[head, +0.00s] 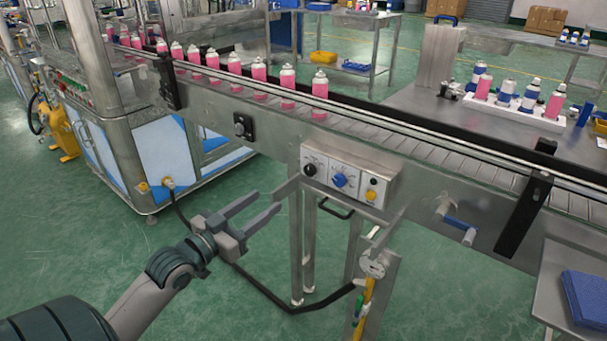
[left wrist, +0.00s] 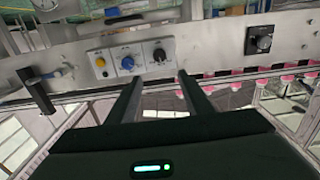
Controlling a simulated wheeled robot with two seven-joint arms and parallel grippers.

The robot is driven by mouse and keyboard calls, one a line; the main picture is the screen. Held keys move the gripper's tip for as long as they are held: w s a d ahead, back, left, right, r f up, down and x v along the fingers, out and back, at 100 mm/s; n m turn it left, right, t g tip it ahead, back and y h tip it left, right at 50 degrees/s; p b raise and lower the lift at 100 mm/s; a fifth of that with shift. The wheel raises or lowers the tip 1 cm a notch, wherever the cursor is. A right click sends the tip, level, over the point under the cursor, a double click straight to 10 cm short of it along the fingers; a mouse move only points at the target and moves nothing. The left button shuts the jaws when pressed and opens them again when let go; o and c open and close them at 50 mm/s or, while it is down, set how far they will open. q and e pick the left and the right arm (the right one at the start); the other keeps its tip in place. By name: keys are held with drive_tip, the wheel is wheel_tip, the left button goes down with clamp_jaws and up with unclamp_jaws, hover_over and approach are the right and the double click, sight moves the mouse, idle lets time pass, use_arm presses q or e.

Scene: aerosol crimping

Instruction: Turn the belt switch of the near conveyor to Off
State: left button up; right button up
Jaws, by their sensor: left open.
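The near conveyor (head: 450,175) has a control panel (head: 325,167) on its front side. The panel carries a black rotary knob (head: 310,169), a blue rotary knob (head: 340,180) and a yellow button (head: 370,195). The labels are too small to read, so I cannot tell which knob is the belt switch or its setting. My left gripper (head: 268,202) is open and empty, in front of and below-left of the panel. In the left wrist view the black knob (left wrist: 159,55) lies beyond the gap between the fingertips (left wrist: 160,77), with the blue knob (left wrist: 127,63) left of it. My right gripper is not in view.
A separate black knob (head: 239,127) sits farther left on the conveyor side. Pink cans (head: 288,88) stand in a row on the belt. A blue-handled crank (head: 458,224) sticks out at the right. A black handle (head: 336,209) hangs below the panel. The green floor nearby is open.

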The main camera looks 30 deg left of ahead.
sight(308, 171)
use_arm(q)
drive_tip(key=w, duration=0.5)
drive_tip(key=w+d, duration=0.1)
drive_tip(key=w, duration=1)
drive_tip(key=shift+w+d+p, duration=0.15)
drive_tip(key=shift+w+p, duration=0.15)
drive_tip(key=shift+p, duration=0.1)
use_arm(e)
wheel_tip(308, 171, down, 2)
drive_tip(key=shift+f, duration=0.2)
use_arm(q)
drive_tip(key=c, duration=1.1)
